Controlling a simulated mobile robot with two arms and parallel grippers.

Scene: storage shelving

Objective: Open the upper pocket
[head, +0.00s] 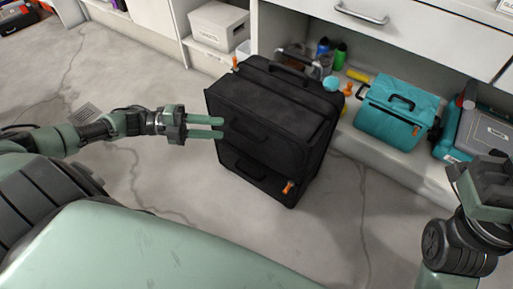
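A black suitcase (285,100) stands upright on the floor in front of the shelving.
A teal cooler box (393,112) and a teal-grey case (478,134) sit on the low shelf at right. A white box (219,26) is at the back left. A drawer with a metal handle (361,14) is above.

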